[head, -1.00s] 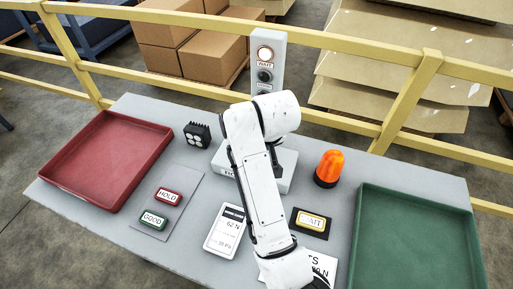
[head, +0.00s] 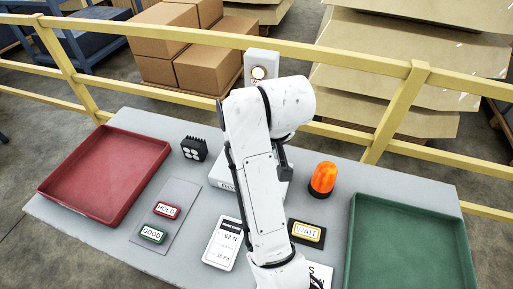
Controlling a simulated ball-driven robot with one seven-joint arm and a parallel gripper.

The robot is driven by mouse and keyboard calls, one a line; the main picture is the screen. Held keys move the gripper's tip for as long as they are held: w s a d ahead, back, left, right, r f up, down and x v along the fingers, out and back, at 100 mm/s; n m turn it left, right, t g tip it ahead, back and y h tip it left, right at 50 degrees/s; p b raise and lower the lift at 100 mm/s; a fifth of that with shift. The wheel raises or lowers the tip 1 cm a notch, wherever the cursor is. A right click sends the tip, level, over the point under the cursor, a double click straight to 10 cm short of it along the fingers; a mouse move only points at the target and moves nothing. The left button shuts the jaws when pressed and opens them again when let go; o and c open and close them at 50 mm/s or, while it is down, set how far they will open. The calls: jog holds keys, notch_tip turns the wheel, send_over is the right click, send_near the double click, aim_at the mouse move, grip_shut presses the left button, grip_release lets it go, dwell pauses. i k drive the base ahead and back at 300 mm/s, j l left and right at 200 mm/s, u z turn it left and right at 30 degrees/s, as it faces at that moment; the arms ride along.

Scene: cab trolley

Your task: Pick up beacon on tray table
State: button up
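The orange beacon (head: 323,177) stands upright on its dark base on the grey table (head: 340,215), left of the green tray. Nothing touches it. My white arm reaches up the middle of the view, left of the beacon. A dark piece beside the arm (head: 285,163) seems to be part of my gripper, a little left of the beacon. The arm hides the rest of it, so its fingers and whether they are open cannot be seen.
A green tray (head: 352,240) is at right, a red tray (head: 62,189) at left; both are empty. A yellow rail (head: 200,99) runs behind.

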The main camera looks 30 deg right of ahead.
aim_at(321, 186)
jog(key=k+j, duration=0.45)
jog(key=j, duration=0.25)
jog(key=k+j, duration=0.25)
jog(key=j, duration=0.1)
